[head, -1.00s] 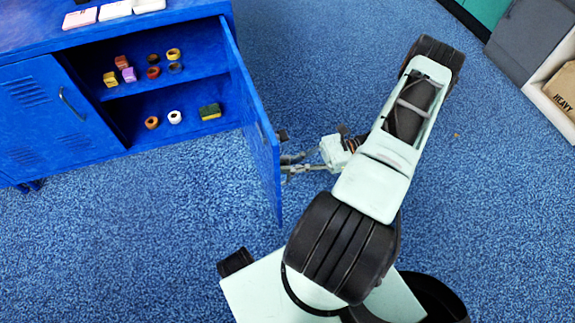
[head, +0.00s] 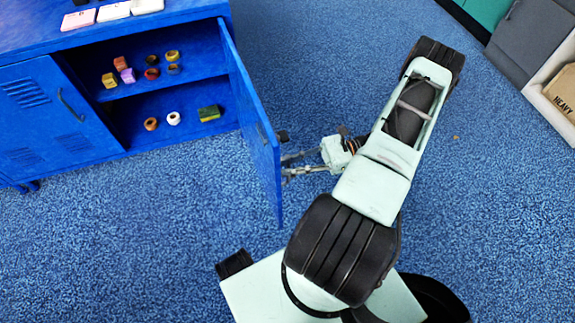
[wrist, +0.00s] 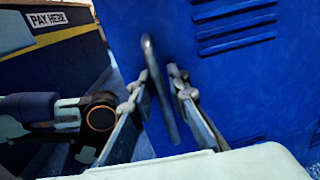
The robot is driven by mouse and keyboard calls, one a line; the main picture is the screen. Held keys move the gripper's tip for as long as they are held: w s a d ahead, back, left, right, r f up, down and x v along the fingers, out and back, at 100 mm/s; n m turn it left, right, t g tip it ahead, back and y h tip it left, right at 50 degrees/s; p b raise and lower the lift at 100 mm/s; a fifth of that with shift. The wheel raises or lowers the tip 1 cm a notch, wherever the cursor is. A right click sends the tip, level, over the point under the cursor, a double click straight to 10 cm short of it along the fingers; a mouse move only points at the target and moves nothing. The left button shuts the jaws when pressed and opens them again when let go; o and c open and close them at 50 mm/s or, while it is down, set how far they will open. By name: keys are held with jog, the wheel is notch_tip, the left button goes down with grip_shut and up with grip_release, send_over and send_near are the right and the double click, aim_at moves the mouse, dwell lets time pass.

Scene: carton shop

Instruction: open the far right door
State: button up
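The blue cabinet's right door (head: 250,120) stands swung wide open, jutting toward me in the head view. Its outer face fills much of the wrist view (wrist: 240,80), with vent slots and a grey bar handle (wrist: 158,85). My gripper (head: 287,165) is at the door's outer face. In the wrist view my gripper (wrist: 159,72) has one finger on each side of the handle. The fingertips are apart, with blue door showing between the handle and the right finger. Whether the left finger touches the handle I cannot tell.
The open compartment holds several small rings and blocks and a green-yellow sponge (head: 209,113). The cabinet's left door (head: 52,110) is shut. Pale boxes (head: 113,11) lie on top. Grey bins and a box marked HEAVY (head: 563,95) stand at the right.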

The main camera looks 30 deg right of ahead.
jog(key=v, duration=1.2)
jog(key=shift+r, duration=0.15)
dwell(0.3)
